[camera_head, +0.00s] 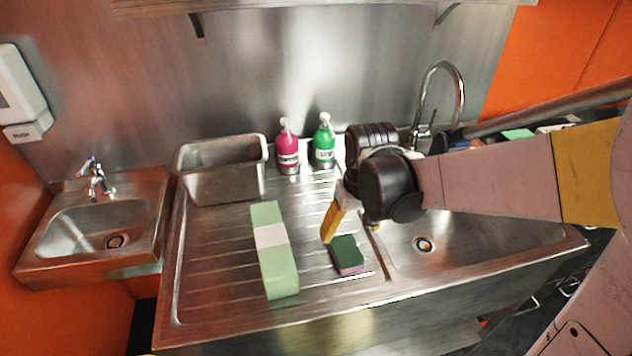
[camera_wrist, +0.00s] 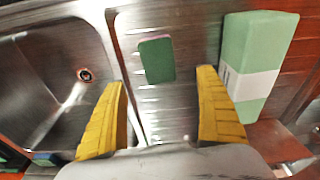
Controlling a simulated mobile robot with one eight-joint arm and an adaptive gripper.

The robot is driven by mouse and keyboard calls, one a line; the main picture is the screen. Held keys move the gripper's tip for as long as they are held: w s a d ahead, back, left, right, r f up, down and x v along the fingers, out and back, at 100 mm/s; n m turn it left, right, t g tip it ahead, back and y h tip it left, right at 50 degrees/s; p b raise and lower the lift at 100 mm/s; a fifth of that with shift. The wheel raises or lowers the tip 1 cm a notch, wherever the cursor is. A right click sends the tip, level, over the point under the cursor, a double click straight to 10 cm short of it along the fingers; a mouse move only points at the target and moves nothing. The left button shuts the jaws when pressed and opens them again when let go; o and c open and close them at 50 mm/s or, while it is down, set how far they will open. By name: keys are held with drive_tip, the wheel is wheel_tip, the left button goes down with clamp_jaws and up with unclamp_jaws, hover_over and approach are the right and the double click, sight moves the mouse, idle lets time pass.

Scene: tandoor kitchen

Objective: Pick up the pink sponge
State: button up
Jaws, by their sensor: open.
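The pink sponge (camera_head: 348,265) lies flat on the ribbed steel drainboard, left of the sink basin. Its top is dark green and a pink-purple layer shows along its lower side. In the wrist view the sponge (camera_wrist: 157,60) shows its green top, with a thin pink edge. My gripper (camera_head: 334,225) is above the drainboard, close to the sponge in the head view, with one yellow finger clearly visible. In the wrist view both yellow fingers of my gripper (camera_wrist: 165,105) are apart with nothing between them, and the sponge lies beyond the tips.
A green block with a white band (camera_head: 271,240) lies left of the sponge. A metal bin (camera_head: 222,180), a pink bottle (camera_head: 288,155) and a green bottle (camera_head: 324,150) stand at the back. The sink basin (camera_head: 470,245) and its tap (camera_head: 459,85) are on the right.

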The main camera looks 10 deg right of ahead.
drive_tip(key=b, duration=0.2)
hover_over(347, 249)
drive_tip(key=s, duration=0.1)
wheel_tip(347, 249, down, 4)
drive_tip(key=shift+s+a+f, duration=0.15)
drive_tip(key=f+b, duration=0.1)
drive_tip(key=f, duration=0.2)
drive_tip(key=w+f+b, duration=0.1)
drive_tip(key=f, duration=0.1)
drive_tip(key=shift+w+f+b, duration=0.1)
drive_tip(key=shift+f+b, duration=0.25)
drive_tip(key=shift+f, duration=0.05)
drive_tip(key=shift+r, duration=0.1)
drive_tip(key=shift+c, duration=0.3)
drive_tip(key=c, duration=0.8)
